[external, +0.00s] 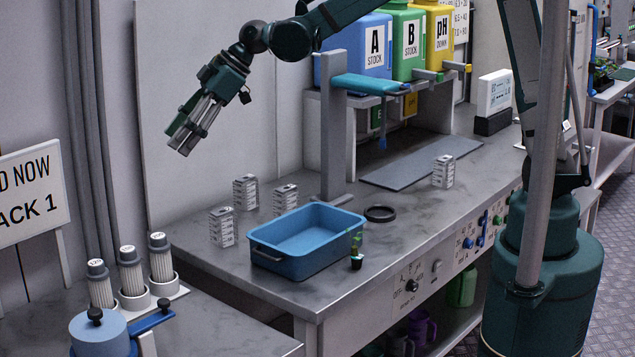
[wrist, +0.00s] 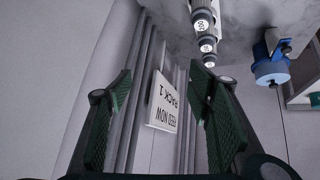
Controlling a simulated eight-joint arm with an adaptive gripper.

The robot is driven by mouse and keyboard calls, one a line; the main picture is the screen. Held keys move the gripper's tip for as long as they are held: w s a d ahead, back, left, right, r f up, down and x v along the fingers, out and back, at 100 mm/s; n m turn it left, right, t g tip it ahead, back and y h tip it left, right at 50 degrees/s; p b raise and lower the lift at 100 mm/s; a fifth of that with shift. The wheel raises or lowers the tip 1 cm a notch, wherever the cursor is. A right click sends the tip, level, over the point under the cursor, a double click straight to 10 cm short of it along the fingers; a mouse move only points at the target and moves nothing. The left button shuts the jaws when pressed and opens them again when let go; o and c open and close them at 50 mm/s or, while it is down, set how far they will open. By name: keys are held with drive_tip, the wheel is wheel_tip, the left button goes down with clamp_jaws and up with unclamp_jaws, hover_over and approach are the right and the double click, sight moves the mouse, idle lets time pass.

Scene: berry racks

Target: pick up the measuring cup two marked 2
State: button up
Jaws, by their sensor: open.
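My gripper (external: 183,142) is open and empty, held high at the left of the bench and pointing down. In the wrist view its two green finger pads (wrist: 160,78) are spread wide with nothing between them. Several small pale containers with dark markings stand on the bench: one at the left (external: 222,227), one behind it (external: 245,192), one behind the blue tray (external: 285,199) and one far right (external: 443,172). They may be the measuring cups; their marks are too small to read, so I cannot tell which is marked 2. None shows clearly in the wrist view.
A blue tray (external: 263,254) sits at the bench's front left, with a small potted plant (external: 356,262) and black ring (external: 380,214) beside it.

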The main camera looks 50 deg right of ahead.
sight(224, 214)
drive_tip(key=s+d+f+n+g+h+p, duration=0.1)
drive_tip(key=d+f, duration=0.4)
drive_tip(key=f, duration=0.5)
drive_tip(key=s+d+f+n+g+h, duration=0.2)
drive_tip(key=s+d+f+g+h, duration=0.1)
drive_tip(key=f, duration=0.7)
drive_tip(key=d+h, duration=0.1)
drive_tip(key=h, duration=0.1)
drive_tip(key=shift+d+f+h+p, duration=0.2)
drive_tip(key=shift+d+h+p, duration=0.15)
drive_tip(key=shift+h+p, duration=0.05)
drive_tip(key=shift+s+f, duration=0.1)
drive_tip(key=shift+f, duration=0.05)
drive_tip(key=shift+f, duration=1.15)
drive_tip(key=shift+f, duration=0.1)
drive_tip(key=shift+f, duration=2.5)
